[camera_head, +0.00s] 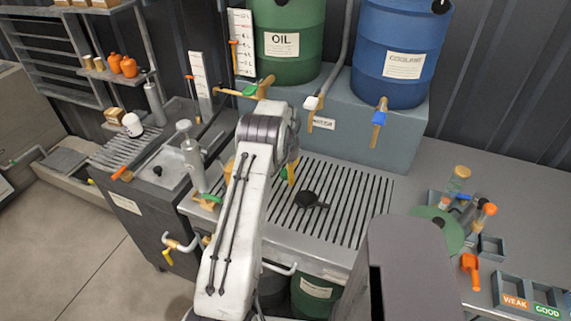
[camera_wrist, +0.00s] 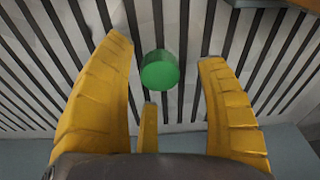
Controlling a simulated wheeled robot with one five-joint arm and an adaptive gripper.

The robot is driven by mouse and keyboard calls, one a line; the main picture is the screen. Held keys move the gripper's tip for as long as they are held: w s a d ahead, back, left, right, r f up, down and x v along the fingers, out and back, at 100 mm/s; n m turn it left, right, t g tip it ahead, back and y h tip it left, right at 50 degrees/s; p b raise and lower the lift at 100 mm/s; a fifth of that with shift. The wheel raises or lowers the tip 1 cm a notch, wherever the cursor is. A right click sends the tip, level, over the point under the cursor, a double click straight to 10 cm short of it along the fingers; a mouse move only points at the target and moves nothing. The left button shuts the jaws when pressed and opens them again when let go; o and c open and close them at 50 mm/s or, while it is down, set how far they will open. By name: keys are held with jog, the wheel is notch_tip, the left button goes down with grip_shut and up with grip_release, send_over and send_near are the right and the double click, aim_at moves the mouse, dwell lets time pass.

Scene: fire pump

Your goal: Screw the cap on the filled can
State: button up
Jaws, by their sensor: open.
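A round green disc (camera_wrist: 160,70), seen from above, shows in the wrist view over the slatted grate. It looks like a cap, but I cannot tell whether it lies on the grate or sits on something. My gripper (camera_wrist: 167,50) is open, with its yellow fingers on either side of the disc and apart from it. In the head view my arm hides most of the gripper; a yellow finger (camera_head: 291,174) shows beside it above the grate. I cannot make out the filled can; it may be hidden behind my arm.
A black object with a handle (camera_head: 309,199) lies on the grate (camera_head: 345,215). Behind stand a green oil drum (camera_head: 286,62) and a blue coolant drum (camera_head: 399,65) with taps. Bottles and small trays (camera_head: 491,247) crowd the right counter. A metal pump (camera_head: 192,160) stands left.

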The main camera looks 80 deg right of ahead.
jog(key=shift+f, duration=0.45)
jog(key=c, duration=1.2)
jog(key=shift+r, duration=0.1)
